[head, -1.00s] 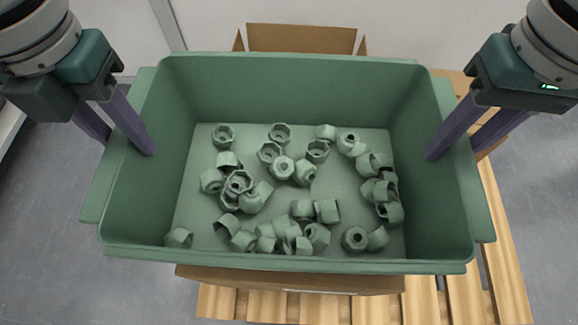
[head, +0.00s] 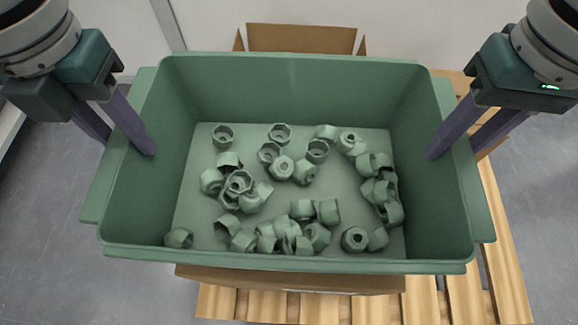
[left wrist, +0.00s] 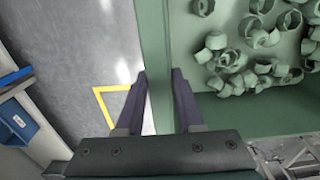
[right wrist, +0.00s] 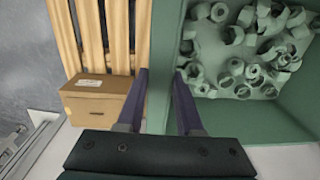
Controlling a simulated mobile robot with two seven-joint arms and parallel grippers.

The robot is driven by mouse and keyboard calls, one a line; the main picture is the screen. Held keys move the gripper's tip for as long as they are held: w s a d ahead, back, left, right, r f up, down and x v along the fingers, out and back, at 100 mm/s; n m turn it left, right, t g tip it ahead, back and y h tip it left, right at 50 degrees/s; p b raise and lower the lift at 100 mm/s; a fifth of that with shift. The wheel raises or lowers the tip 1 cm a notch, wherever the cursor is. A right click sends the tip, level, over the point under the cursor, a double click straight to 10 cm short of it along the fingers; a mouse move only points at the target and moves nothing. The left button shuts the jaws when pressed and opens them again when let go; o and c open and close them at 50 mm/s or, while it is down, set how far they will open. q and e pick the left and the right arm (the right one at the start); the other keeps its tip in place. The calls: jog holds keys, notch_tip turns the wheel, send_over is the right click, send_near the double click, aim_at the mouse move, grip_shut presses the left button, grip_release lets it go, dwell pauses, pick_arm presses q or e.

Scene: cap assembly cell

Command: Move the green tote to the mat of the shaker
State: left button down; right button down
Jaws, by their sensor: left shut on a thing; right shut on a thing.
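The green tote (head: 290,78) is in the middle of the head view, level, with several green caps (head: 283,167) loose on its floor. My left gripper (head: 128,150) is shut on the tote's left wall; in the left wrist view its fingers (left wrist: 158,92) stand either side of the wall. My right gripper (head: 450,150) is shut on the tote's right wall; in the right wrist view its fingers (right wrist: 160,90) straddle that wall. The tote is held above a cardboard box and a pallet. The shaker and its mat are not recognisable in these views.
A cardboard box (head: 300,38) shows behind and in front of the tote, beneath it. A wooden pallet (head: 508,250) lies below to the right and front. Grey floor (head: 50,230) is open at the left. A blue bin (left wrist: 17,120) stands at the far left in the left wrist view.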

pick_arm(q)
jog(key=shift+r, duration=0.2)
pick_arm(e)
jog(key=shift+r, duration=0.2)
